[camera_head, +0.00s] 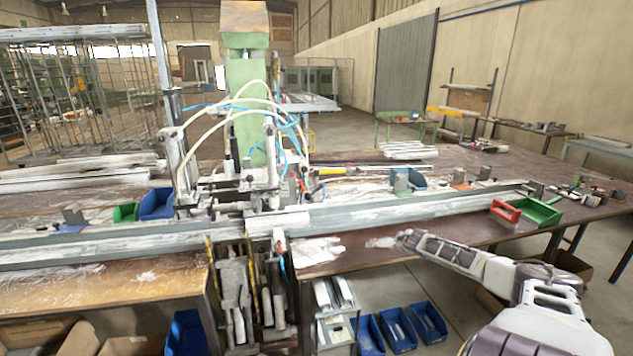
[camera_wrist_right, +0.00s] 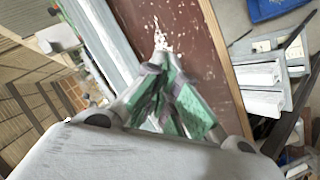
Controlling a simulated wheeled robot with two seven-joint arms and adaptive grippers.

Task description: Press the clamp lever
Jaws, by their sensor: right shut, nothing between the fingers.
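The clamp machine (camera_head: 245,185) stands at the centre of the bench, with a green column behind it and white and blue hoses over it. A long pale profile (camera_head: 400,212) runs along the bench through the machine. A small lever-like part with a red tip (camera_head: 280,248) is at the machine's front edge; I cannot tell whether it is the clamp lever. My right gripper (camera_head: 405,236) is to the right of the machine, apart from it, above the bench's front edge. In the right wrist view the gripper (camera_wrist_right: 160,60) is shut and empty over the brown bench top. My left gripper is not in view.
A red bin (camera_head: 505,211) and a green bin (camera_head: 541,213) sit at the bench's right. A blue bin (camera_head: 157,204) stands left of the machine. Blue boxes (camera_head: 398,329) are on the floor below. The brown bench top (camera_head: 345,255) is mostly clear between machine and gripper.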

